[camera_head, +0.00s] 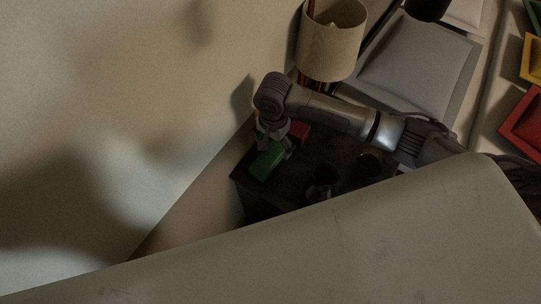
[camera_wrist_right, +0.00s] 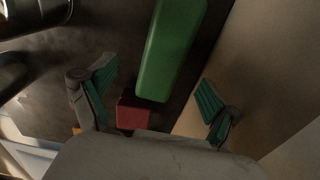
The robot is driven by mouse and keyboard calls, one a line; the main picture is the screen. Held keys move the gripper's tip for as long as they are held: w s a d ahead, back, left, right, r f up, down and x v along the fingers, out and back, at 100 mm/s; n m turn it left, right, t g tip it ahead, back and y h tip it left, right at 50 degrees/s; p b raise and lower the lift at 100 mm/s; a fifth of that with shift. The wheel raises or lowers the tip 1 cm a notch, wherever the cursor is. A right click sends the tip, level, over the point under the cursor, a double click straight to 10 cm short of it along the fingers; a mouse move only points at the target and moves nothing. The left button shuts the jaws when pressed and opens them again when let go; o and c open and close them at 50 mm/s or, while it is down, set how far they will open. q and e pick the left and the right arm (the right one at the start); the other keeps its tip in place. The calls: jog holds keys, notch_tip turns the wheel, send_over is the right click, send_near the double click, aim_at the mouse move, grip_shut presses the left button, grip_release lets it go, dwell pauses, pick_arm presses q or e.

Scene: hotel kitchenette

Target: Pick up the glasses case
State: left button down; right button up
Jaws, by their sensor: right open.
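The glasses case looks to be the long green rounded box (camera_head: 266,161) lying on a dark tabletop (camera_head: 305,177) near the wall. It also shows in the right wrist view (camera_wrist_right: 172,45), running up past the top edge. My right gripper (camera_head: 273,146) is right over its far end in the head view. In the wrist view my right gripper (camera_wrist_right: 156,98) is open, one finger on each side of the case's near end, with gaps visible on both sides. I cannot tell how far above it the fingers are. My left gripper is not in view.
A small red box (camera_wrist_right: 132,112) lies beside the case's near end, between the fingers. Dark round items (camera_head: 322,187) stand on the tabletop to the right. A lamp (camera_head: 331,40) and a pillow (camera_head: 416,66) are behind. The wall (camera_wrist_right: 265,75) is close on the case's right.

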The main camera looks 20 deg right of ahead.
aim_at(272, 153)
jog(key=shift+f, duration=0.55)
jog(key=shift+w+f, duration=0.1)
jog(key=shift+f, duration=0.1)
jog(key=f, duration=0.2)
jog(key=f+b, duration=0.1)
jog(key=f, duration=0.1)
jog(key=shift+w+f, duration=0.2)
jog(key=shift+f, duration=0.3)
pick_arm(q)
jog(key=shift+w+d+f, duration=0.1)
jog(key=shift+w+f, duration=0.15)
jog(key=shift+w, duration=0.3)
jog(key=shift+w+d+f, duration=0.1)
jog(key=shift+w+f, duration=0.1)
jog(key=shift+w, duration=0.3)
pick_arm(e)
jog(key=c, duration=1.3)
